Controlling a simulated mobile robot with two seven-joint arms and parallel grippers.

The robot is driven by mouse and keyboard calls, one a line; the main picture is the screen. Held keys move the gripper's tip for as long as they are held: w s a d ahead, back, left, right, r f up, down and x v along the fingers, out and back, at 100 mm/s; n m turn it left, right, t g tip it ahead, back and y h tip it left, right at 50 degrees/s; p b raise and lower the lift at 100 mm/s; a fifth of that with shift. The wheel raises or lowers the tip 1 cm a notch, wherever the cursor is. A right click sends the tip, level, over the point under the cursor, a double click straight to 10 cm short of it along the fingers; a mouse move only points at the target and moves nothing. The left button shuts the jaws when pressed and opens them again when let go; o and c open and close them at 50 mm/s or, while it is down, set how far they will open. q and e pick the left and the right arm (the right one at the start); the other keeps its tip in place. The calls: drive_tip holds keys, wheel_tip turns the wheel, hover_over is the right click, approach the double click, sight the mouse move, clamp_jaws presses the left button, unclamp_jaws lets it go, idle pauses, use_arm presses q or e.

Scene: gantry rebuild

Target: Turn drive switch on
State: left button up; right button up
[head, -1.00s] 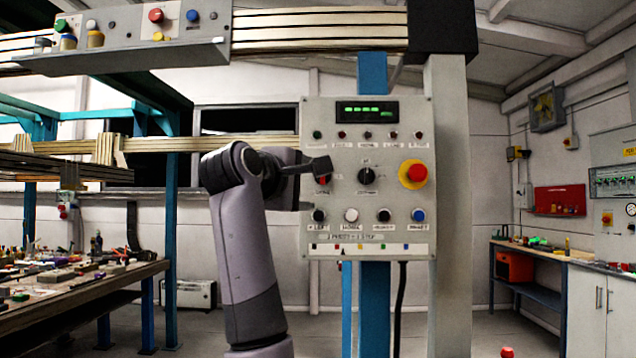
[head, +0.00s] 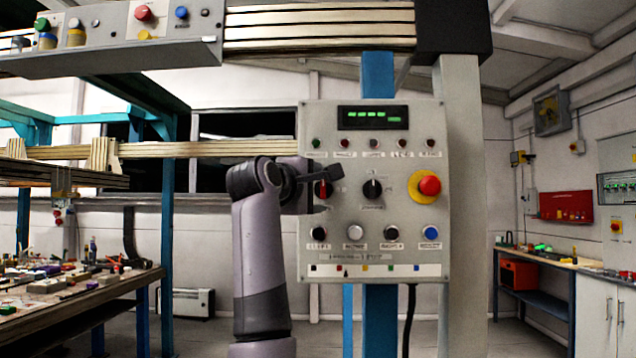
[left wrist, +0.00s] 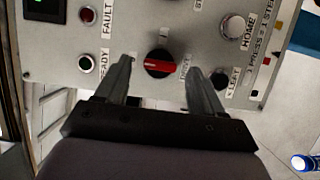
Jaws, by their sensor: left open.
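The drive switch is a black rotary knob with a red bar (left wrist: 160,65), labelled DRIVE, on the grey control panel (head: 404,263). In the left wrist view its bar lies nearly crosswise between the fingers. In the head view the drive switch (head: 322,189) is at the panel's left, partly behind the gripper. My left gripper (left wrist: 159,72) is open, one finger on each side of the knob; I cannot tell whether they touch it. It also shows in the head view (head: 324,191), fingers one above the other. My right gripper is not in view.
Another black rotary knob (head: 372,188) and a red emergency button on yellow (head: 429,185) are to the right. Several push buttons line the panel below, such as the white one (head: 355,232). A cluttered workbench (head: 80,305) stands at the left.

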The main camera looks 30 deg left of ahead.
use_arm(q)
drive_tip(key=shift+w+a, duration=0.1)
drive_tip(key=shift+w, duration=0.55)
drive_tip(key=c, duration=1.1)
drive_tip(key=shift+o, duration=0.2)
